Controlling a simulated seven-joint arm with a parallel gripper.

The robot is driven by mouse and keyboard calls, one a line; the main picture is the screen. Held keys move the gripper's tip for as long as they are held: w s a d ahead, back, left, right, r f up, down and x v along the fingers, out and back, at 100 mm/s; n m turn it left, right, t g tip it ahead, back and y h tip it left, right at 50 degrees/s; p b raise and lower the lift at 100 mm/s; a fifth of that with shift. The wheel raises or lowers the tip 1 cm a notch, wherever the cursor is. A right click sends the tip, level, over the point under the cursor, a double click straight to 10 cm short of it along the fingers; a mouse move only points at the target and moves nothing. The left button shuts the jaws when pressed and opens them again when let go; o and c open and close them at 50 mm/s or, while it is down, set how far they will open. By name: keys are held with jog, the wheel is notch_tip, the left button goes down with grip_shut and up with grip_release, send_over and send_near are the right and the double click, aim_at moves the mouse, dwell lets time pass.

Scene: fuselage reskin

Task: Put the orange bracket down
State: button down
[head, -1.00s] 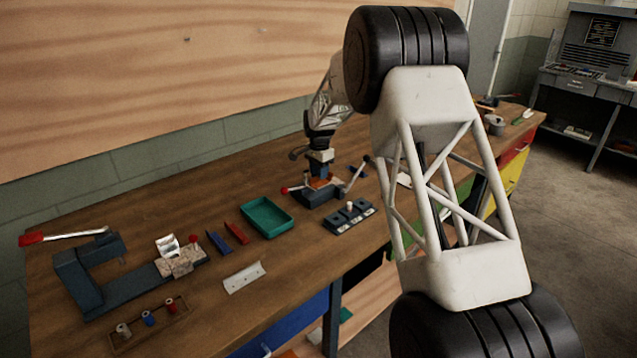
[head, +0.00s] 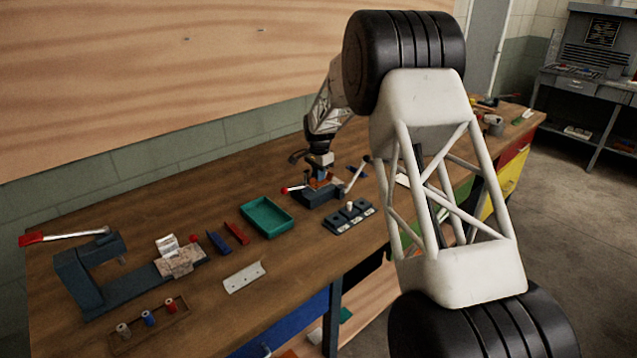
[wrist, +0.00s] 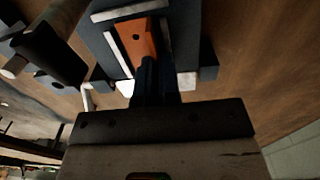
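The orange bracket (wrist: 137,38) shows in the wrist view, with a dark hole in its face, over a blue-grey fixture (wrist: 100,44) and between pale strips. In the head view the bracket (head: 322,181) is a small orange patch under my gripper (head: 321,172), above the fixture (head: 312,198). In the wrist view the dark blue fingers of my gripper (wrist: 156,70) are close together at the bracket's near end and appear shut on it. The fingers hide that end. I cannot tell whether the bracket touches the fixture's base.
The fixture has a red-knobbed lever (head: 286,190) and a grey lever (head: 356,174) beside the gripper. A green tray (head: 267,216) lies to the left. Bare wooden bench (head: 200,285) lies farther left.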

dwell(0.4)
jog(key=shift+r, duration=0.75)
notch_tip(320, 180, up, 2)
jog(key=s+d, duration=0.2)
jog(key=s, duration=0.5)
jog(key=s+d+r, duration=0.1)
jog(key=s+d, duration=0.1)
jog(key=s, duration=0.6)
jog(key=shift+s+r, duration=0.25)
jog(key=shift+s+a, duration=0.1)
